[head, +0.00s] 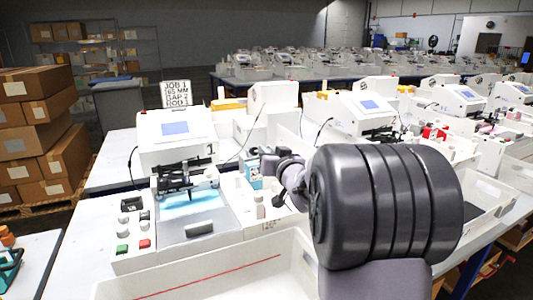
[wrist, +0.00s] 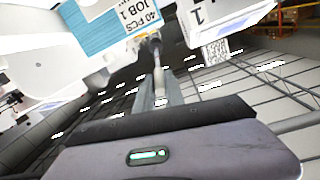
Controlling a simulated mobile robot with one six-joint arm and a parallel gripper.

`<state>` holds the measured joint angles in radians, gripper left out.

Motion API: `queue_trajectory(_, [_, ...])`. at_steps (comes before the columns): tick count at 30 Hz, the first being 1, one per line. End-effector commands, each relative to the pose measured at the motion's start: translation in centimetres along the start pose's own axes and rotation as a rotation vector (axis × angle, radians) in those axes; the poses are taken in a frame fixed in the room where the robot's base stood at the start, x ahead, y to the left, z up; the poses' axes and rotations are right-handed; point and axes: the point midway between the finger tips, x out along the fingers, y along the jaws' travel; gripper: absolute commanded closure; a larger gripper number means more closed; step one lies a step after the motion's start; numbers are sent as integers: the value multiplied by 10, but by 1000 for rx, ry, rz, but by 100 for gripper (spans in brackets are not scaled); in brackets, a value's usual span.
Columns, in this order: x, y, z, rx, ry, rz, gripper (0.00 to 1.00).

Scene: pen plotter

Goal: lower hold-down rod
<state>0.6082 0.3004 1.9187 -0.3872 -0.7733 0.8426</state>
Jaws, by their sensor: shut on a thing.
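The pen plotter (head: 176,128) marked 1 stands on the white table at left, with a blue screen. A dark bar and carriage assembly (head: 182,181) sits above its lit blue bed; I cannot tell which part is the hold-down rod or how high it sits. My gripper (wrist: 159,92) is shut on a thin pale stick-like thing (wrist: 158,78) between its two grey fingers in the wrist view. The stick's far end is darker and slightly yellowish. In the head view my arm's wrist is right of the plotter, and the fingertips are not clear.
A sign (head: 177,93) stands behind the plotter. Green (head: 122,249) and red (head: 145,243) buttons are at the plotter's front left. A white tray (head: 215,272) with a red line lies in front. More plotters stand at right.

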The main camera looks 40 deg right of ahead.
Motion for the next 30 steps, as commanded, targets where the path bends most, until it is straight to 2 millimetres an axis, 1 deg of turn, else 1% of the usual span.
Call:
queue_trajectory(1, [0,0,-2,-1,3,-1,80])
queue_trajectory(3, [0,0,-1,-1,2,-1,66])
queue_trajectory(4, [0,0,-1,-1,2,0,64])
queue_trajectory(11, [0,0,-1,0,1,0,64])
queue_trajectory(14, [-4,0,-1,0,1,1,64])
queue_trajectory(17, [-22,0,-3,0,1,2,64])
queue_trajectory(20, [-55,0,-5,0,1,3,64])
queue_trajectory(21, [-69,0,-5,0,2,3,64])
queue_trajectory(24, [-104,0,-5,0,2,4,64])
queue_trajectory(27, [-133,0,-5,-1,2,4,64])
queue_trajectory(30, [-155,0,-3,1,2,4,64])
